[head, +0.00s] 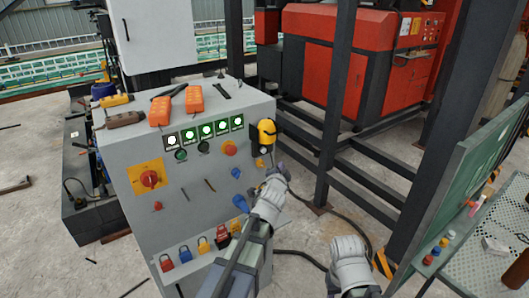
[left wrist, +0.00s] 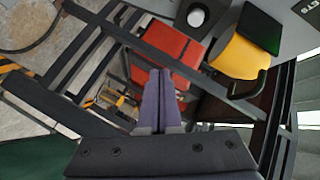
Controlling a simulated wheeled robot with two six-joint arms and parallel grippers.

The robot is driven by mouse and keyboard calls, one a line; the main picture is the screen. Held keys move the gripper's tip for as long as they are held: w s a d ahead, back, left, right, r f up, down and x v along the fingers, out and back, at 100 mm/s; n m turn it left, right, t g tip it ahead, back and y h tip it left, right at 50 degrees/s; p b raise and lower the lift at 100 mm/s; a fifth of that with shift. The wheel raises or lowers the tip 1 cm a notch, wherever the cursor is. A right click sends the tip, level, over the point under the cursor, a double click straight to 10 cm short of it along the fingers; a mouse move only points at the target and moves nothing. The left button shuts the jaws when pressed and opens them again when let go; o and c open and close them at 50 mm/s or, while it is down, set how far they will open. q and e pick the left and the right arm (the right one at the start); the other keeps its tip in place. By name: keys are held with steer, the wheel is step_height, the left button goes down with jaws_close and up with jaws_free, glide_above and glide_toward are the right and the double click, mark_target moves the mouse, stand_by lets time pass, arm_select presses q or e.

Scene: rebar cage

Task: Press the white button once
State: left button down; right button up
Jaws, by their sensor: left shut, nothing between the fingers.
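The white button (head: 260,163) is small and round, on the right side of the grey panel's sloping face, just below a yellow and black device. It also shows in the left wrist view (left wrist: 196,16) as a white disc in a dark ring at the top. My left gripper (head: 274,174) is just below and to the right of the button in the head view, apart from it. Its purple-grey fingers (left wrist: 161,80) are together and empty in the left wrist view.
The grey panel (head: 205,210) carries a red rotary switch (head: 149,179), lit green indicators (head: 206,130) and several padlocks. The yellow device (head: 266,132) juts out above the button. Dark steel posts (head: 335,110) stand to the right. A green board (head: 460,170) is at far right.

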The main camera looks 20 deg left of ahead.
mark_target(266, 151)
arm_select(q)
steer(key=w+a, duration=0.4)
steer(key=a, duration=0.2)
steer(key=shift+w, duration=0.4)
steer(key=shift+w+a, duration=0.15)
steer(key=shift+a, duration=0.05)
stand_by(1.7)
steer(key=shift+w+a, duration=0.15)
steer(key=shift+a, duration=0.1)
steer(key=shift+w+a, duration=0.5)
steer(key=shift+a, duration=0.15)
stand_by(1.1)
steer(key=shift+d, duration=0.1)
steer(key=shift+s+d, duration=0.8)
steer(key=shift+d, duration=0.1)
steer(key=shift+s+d, duration=0.8)
steer(key=shift+d, duration=0.2)
steer(key=shift+s+d, duration=0.75)
steer(key=shift+d, duration=0.2)
